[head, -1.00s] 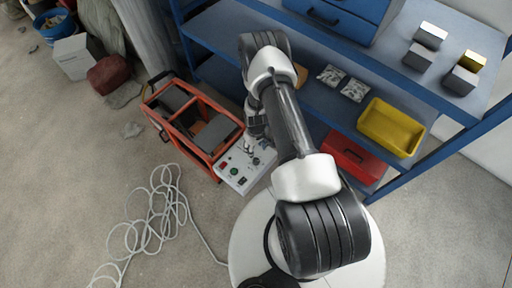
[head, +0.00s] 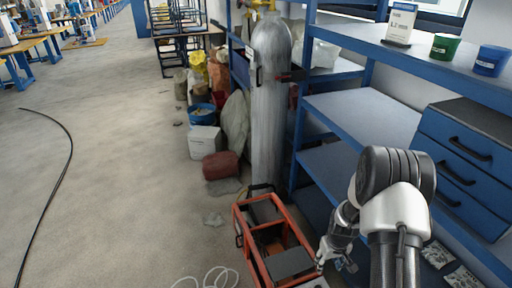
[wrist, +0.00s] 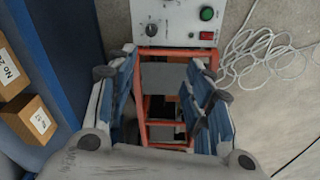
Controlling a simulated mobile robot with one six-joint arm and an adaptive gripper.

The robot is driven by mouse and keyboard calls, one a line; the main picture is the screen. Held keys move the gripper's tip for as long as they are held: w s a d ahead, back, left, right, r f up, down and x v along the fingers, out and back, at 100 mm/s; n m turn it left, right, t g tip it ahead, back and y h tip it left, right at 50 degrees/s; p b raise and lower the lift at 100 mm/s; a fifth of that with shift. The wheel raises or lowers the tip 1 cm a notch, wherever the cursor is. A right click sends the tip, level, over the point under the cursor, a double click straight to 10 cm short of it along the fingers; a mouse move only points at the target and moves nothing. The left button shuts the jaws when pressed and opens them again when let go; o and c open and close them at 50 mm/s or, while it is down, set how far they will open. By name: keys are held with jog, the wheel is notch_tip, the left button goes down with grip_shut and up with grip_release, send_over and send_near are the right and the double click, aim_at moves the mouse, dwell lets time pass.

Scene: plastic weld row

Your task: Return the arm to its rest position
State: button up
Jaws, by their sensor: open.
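My arm reaches in from the lower right of the head view, a grey and white bent arm in front of the blue shelf. My gripper (head: 338,264) shows small at its far end, beside the orange-framed cart (head: 240,219), and is partly hidden by the arm. In the wrist view my gripper (wrist: 168,82) is open, with its two fingers wide apart and nothing between them. The orange cart frame (wrist: 141,108) shows beyond the fingers, with a grey control panel (wrist: 174,28) at its top.
The blue shelf unit (head: 300,118) stands close on the right, with a drawer box (head: 465,160). A grey gas cylinder (head: 269,110) stands behind the cart. A red bag (head: 220,166) and blue bucket (head: 201,113) lie further back. White cable (wrist: 262,52) is coiled on the floor. The left floor is mostly clear.

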jog(key=s+a+r+t, duration=0.1)
jog(key=s+a+r, duration=0.2)
jog(key=r, duration=1.1)
jog(key=s+a+r+t, duration=0.1)
jog(key=s+a+r, duration=0.15)
jog(key=r, duration=1.15)
jog(key=s+a+r, duration=0.2)
jog(key=s+r, duration=0.1)
jog(key=s, duration=0.3)
jog(key=s+a+r+m+t, duration=0.1)
jog(key=s+a+r, duration=0.1)
jog(key=s+r, duration=0.2)
jog(key=s+a+r, duration=0.2)
jog(key=s+r, duration=0.2)
jog(key=s, duration=0.6)
jog(key=shift+s+r+t, duration=0.15)
jog(key=shift+t, duration=0.15)
jog(key=shift+c, duration=0.6)
